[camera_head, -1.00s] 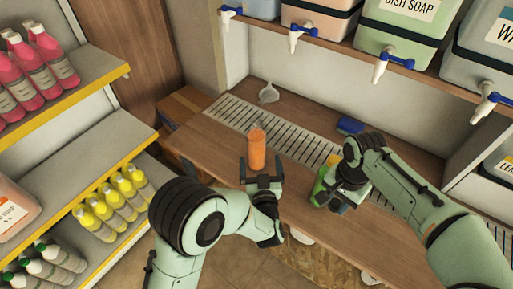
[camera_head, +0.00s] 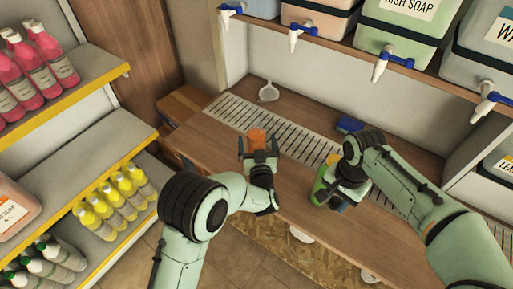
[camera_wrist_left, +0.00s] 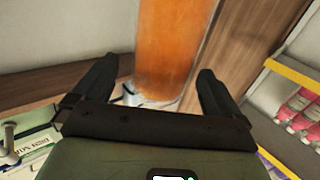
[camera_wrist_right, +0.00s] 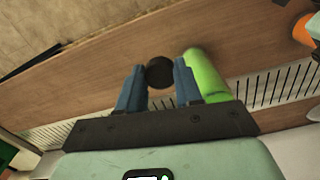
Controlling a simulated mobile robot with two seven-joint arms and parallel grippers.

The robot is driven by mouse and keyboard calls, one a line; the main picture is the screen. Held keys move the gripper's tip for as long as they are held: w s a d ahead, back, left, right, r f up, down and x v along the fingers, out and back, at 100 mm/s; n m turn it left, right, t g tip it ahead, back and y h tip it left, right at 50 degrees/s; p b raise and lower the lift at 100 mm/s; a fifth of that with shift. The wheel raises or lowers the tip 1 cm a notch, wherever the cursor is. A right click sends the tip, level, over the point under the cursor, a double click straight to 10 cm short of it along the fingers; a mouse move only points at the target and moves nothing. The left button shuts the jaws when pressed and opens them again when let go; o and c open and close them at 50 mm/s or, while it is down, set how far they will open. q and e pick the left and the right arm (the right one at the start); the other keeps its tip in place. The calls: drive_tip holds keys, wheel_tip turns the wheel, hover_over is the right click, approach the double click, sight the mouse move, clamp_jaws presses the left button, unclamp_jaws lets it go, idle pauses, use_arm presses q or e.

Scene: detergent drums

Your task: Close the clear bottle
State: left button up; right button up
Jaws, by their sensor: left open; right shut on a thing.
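The clear bottle, filled with orange (camera_head: 257,133), stands upright on the wooden counter; its top shows no cap in the head view. My left gripper (camera_head: 258,149) is open, with its fingers on either side of the bottle. In the left wrist view the orange bottle (camera_wrist_left: 170,40) rises between the spread fingers, and I cannot tell whether they touch it. My right gripper (camera_wrist_right: 158,78) is shut on a dark round cap (camera_wrist_right: 160,70), to the right of the orange bottle in the head view. A green bottle (camera_wrist_right: 205,70) is close beside the right fingers.
A white funnel (camera_head: 268,92) and a blue sponge (camera_head: 350,125) lie behind, near the drain grate (camera_head: 235,112). A yellow item (camera_head: 334,159) is partly hidden by my right arm. Drums with taps (camera_head: 318,18) line the shelf above. Shelves with pink and yellow bottles (camera_head: 120,195) stand left.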

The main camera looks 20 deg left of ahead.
use_arm(q)
drive_tip(key=shift+x, duration=2)
use_arm(e)
drive_tip(key=shift+r, duration=0.1)
use_arm(q)
drive_tip(key=shift+c, duration=0.3)
clamp_jaws()
drive_tip(key=shift+r, duration=0.15)
